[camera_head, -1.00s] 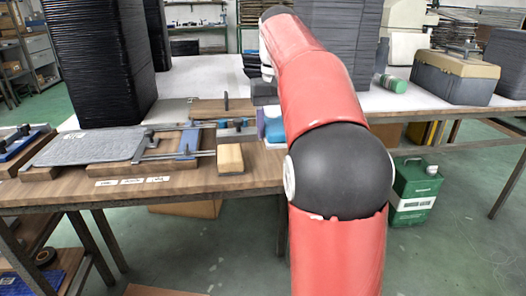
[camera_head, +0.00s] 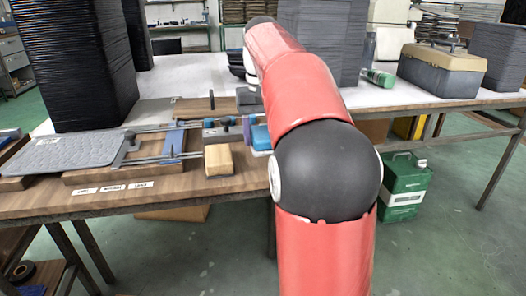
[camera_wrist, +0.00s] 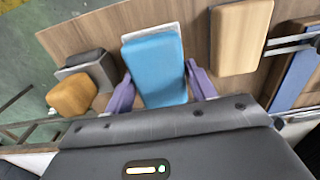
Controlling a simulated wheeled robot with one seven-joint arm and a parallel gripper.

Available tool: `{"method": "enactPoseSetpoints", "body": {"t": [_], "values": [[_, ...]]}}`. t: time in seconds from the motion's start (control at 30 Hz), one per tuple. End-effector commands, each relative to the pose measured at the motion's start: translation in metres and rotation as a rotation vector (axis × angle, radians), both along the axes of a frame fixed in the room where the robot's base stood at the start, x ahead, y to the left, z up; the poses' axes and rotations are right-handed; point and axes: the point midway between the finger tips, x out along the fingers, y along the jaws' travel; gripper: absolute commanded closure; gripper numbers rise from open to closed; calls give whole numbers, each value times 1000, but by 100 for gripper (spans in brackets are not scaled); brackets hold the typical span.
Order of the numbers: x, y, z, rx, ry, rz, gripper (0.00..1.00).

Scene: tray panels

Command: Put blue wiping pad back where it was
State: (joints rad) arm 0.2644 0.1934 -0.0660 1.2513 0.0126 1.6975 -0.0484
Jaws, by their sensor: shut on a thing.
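The blue wiping pad (camera_wrist: 155,62) is a rounded blue block with a pale strip along its far end. In the wrist view it lies between the two purple fingers of my gripper (camera_wrist: 158,82), which is shut on it. In the head view a small part of the pad (camera_head: 261,138) and a purple finger (camera_head: 247,131) show left of my arm, near the table's front edge. My arm hides the rest. I cannot tell whether the pad touches the table.
A tan block (camera_head: 218,160) lies just left of the pad. Further left are metal rods and a grey plate (camera_head: 65,152) on wooden boards. In the wrist view an orange-brown pad (camera_wrist: 72,97) and a grey block (camera_wrist: 98,64) lie to the left. Labels (camera_head: 113,188) mark the table's front.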

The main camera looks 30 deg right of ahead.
Motion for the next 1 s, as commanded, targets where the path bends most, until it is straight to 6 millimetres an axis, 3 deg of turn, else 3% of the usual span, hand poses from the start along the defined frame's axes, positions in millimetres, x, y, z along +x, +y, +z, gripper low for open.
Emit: {"method": "enactPoseSetpoints", "body": {"t": [0.27, 0.73, 0.77, 0.9, 1.0], "values": [[-1, 0, -33, 0, 0, 0, 66], [0, 0, -42, 0, 0, 0, 66], [0, 0, -41, 0, -1, 0, 40], [0, 0, -41, 0, -1, 0, 23], [0, 0, -41, 0, -1, 0, 23]]}}
